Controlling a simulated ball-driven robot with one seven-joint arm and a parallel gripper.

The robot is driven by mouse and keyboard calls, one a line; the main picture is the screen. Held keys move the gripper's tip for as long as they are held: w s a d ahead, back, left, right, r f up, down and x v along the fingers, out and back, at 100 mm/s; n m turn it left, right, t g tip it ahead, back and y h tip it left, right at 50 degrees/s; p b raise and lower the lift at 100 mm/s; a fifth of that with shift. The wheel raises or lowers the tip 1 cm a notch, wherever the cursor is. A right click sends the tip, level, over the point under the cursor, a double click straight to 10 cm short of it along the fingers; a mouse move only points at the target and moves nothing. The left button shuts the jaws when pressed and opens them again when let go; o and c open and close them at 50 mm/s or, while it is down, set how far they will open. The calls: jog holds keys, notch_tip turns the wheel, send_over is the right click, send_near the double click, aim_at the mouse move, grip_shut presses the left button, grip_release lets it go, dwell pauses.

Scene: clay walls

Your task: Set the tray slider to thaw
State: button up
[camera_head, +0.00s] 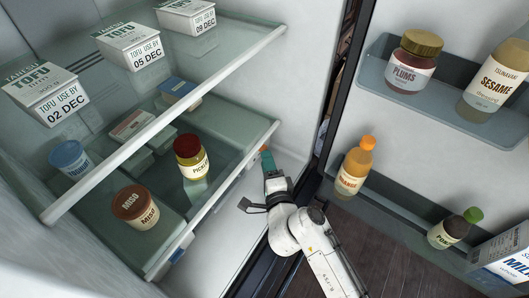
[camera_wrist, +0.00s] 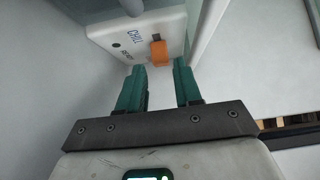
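The tray slider (camera_wrist: 159,54) is a small orange block on a white panel (camera_wrist: 112,36), ahead of my gripper in the wrist view. The panel carries the word CHILL and a second marking I cannot read surely. A dark slot shows beside the slider. My gripper (camera_wrist: 160,72) is open and empty. Its two teal fingers point at the slider, with the tips just short of it. In the head view, the slider (camera_head: 263,149) is a small orange spot by the tips of my gripper (camera_head: 267,158), near the right end of the lower shelf front. The word thaw cannot be read.
Glass shelves hold tofu boxes (camera_head: 45,95), a pickle jar (camera_head: 190,158), a miso jar (camera_head: 135,207) and other goods. On the right, the open door's racks hold a plum jar (camera_head: 411,62) and bottles, including an orange one (camera_head: 355,168). The fridge floor (camera_head: 220,235) is clear.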

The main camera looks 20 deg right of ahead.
jog(key=shift+w+d, duration=0.2)
jog(key=shift+w, duration=0.65)
jog(key=shift+w+d, duration=0.15)
jog(key=shift+w, duration=0.7)
jog(key=shift+c, duration=0.3)
grip_shut()
